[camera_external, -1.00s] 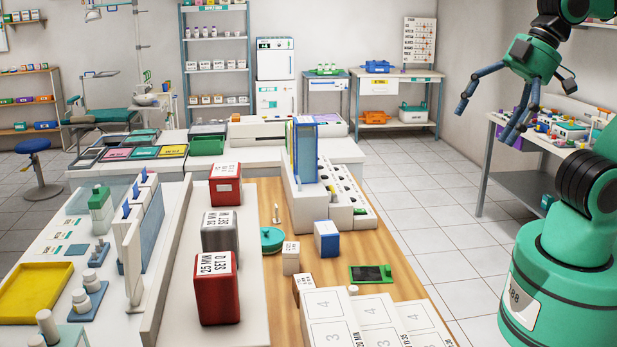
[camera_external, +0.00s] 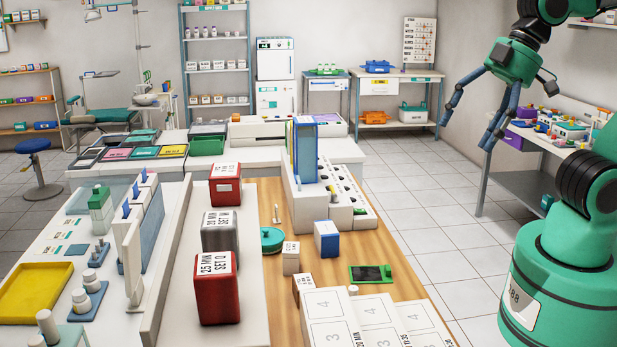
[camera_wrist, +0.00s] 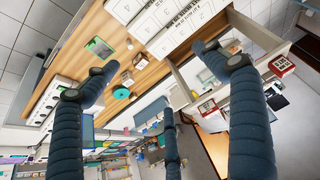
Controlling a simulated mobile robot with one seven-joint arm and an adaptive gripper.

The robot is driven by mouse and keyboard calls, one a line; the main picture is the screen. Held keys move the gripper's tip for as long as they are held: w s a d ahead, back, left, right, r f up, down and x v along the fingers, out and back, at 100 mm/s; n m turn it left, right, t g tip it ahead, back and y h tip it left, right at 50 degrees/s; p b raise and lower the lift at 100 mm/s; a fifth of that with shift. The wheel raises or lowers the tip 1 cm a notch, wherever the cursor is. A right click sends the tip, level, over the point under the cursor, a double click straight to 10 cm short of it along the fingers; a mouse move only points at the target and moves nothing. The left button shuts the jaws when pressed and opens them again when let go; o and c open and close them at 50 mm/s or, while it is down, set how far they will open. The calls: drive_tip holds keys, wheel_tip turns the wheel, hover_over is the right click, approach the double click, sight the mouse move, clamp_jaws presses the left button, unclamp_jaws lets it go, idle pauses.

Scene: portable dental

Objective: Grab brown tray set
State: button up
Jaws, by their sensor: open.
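A small brown box with a white lettered top (camera_external: 302,286) stands on the wooden counter in the external view, behind the white numbered boxes. It is the only small brown labelled piece I can make out; I cannot tell for sure that it is the brown tray set. My gripper (camera_external: 468,132) is open and empty, high to the right of the counter and well apart from the box. In the wrist view, the fingers of my gripper (camera_wrist: 152,62) spread wide over a tilted view of the counter, with nothing between them.
White numbered boxes (camera_external: 376,311) fill the counter's near end. A beige block (camera_external: 291,258), a blue-and-white box (camera_external: 327,239), a teal round lid (camera_external: 272,239) and a green-framed dark pad (camera_external: 371,273) stand nearby.

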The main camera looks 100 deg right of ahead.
drive_tip(key=w+d+f, duration=0.6)
drive_tip(key=w+f, duration=0.4)
drive_tip(key=w, duration=0.1)
drive_tip(key=w+d+f, duration=0.5)
drive_tip(key=w+f, duration=0.5)
drive_tip(key=w, duration=0.1)
drive_tip(key=w+d+f, duration=0.3)
drive_tip(key=d+f, duration=0.4)
drive_tip(key=f, duration=0.4)
drive_tip(key=shift+d+f+g+b, duration=0.2)
drive_tip(key=shift+d+g+b, duration=0.15)
drive_tip(key=shift+d+g, duration=0.05)
drive_tip(key=b, duration=0.2)
approach(307, 281)
drive_tip(key=shift+x, duration=2.45)
drive_tip(key=shift+b+x, duration=0.55)
drive_tip(key=shift+x, duration=2.05)
